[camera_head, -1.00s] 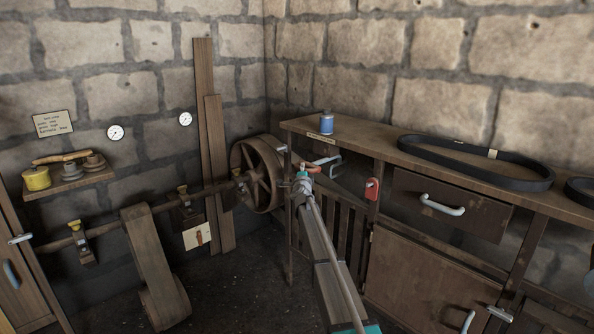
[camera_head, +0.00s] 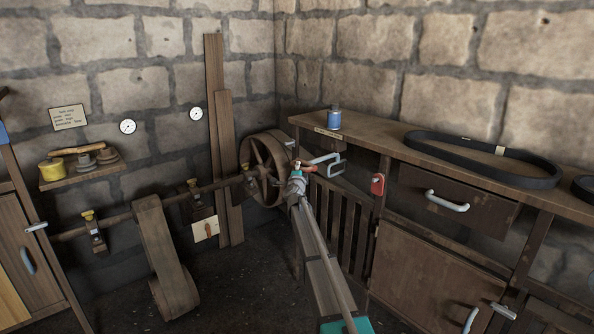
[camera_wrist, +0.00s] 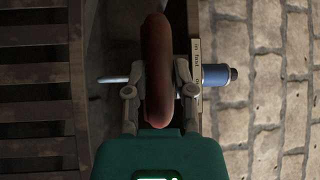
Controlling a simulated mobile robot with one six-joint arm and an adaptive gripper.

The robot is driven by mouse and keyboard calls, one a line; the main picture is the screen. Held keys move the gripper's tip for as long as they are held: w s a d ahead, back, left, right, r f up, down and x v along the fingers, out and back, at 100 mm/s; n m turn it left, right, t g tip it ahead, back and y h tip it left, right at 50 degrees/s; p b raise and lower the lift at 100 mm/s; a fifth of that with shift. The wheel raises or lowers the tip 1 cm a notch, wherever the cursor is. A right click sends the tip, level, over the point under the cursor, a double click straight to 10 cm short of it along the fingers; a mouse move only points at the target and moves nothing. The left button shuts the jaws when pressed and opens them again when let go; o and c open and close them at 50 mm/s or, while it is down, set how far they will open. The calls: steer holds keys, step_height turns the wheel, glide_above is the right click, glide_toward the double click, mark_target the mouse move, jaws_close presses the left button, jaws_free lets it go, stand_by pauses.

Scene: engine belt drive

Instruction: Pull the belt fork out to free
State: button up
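In the head view, my gripper (camera_head: 298,172) is at the end of my arm, in front of the rim of the spoked wheel (camera_head: 268,168) and left of the workbench. It is closed around a red-brown handle, which I take to be the belt fork's (camera_head: 307,167). In the wrist view, this thick rounded handle (camera_wrist: 158,70) stands between the two fingers (camera_wrist: 157,92), which sit against its sides. A pale metal rod (camera_wrist: 112,79) shows left of it. A U-shaped metal piece (camera_head: 328,161) lies just right of my gripper in the head view; how it joins the handle is unclear.
The workbench (camera_head: 385,137) at right carries a blue can (camera_head: 334,120) and a black belt (camera_head: 480,160). A slatted panel (camera_head: 338,222) stands below, beside my arm. A wide belt (camera_head: 163,255) hangs from the shaft (camera_head: 125,213) at left. The floor between is clear.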

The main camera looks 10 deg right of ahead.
steer(key=o, duration=0.4)
steer(key=shift+s+a, duration=0.15)
steer(key=shift+a, duration=0.1)
steer(key=shift+o, duration=0.2)
steer(key=shift+d, duration=0.1)
